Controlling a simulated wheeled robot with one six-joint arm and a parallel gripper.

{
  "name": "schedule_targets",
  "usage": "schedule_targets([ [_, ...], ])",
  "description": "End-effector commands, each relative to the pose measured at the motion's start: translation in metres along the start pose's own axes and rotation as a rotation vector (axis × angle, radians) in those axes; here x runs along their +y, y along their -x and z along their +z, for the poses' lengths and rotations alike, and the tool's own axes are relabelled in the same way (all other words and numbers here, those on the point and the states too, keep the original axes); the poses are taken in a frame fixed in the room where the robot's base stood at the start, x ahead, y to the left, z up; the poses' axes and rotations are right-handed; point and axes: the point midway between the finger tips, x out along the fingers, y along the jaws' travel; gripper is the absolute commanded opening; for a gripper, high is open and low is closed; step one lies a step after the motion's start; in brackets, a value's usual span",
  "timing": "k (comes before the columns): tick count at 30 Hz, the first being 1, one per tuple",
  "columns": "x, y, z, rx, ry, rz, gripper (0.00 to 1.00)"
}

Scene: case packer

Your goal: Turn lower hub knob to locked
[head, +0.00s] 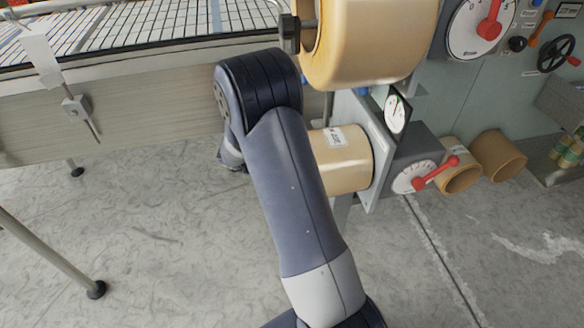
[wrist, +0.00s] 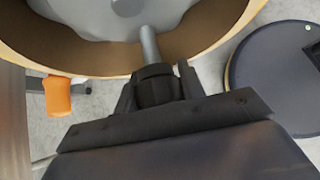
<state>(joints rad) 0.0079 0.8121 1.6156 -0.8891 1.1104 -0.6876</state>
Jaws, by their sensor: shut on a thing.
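The lower tape roll (head: 345,160), tan with a white label, sits at the side of the machine. My arm covers its hub side in the head view. In the wrist view the lower hub knob (wrist: 155,87) is black and ribbed, on a short metal shaft in front of the roll's brown core (wrist: 205,42). My gripper (wrist: 157,80) is shut on this knob, one finger on each side. The head view hides the gripper behind my arm. No locked or unlocked mark is readable, so the knob's turn position cannot be told.
An upper tape roll (head: 375,45) with its own black knob (head: 289,34) hangs just above my arm. A conveyor (head: 120,85) runs at the left. Dials with red pointers (head: 415,178) and loose rolls (head: 498,155) are at the right. The floor at lower left is mostly clear.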

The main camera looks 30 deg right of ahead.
Motion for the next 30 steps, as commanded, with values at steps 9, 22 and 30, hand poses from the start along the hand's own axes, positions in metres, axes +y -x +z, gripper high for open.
schedule_targets([
  [9,-0.0014,0.0004,0.0003,-0.001,0.061,-0.062,0.15],
  [22,-0.0018,-0.0005,-0.0006,-0.001,0.069,-0.069,0.15],
  [30,-0.0014,-0.0003,-0.0004,-0.001,0.068,-0.068,0.46],
])
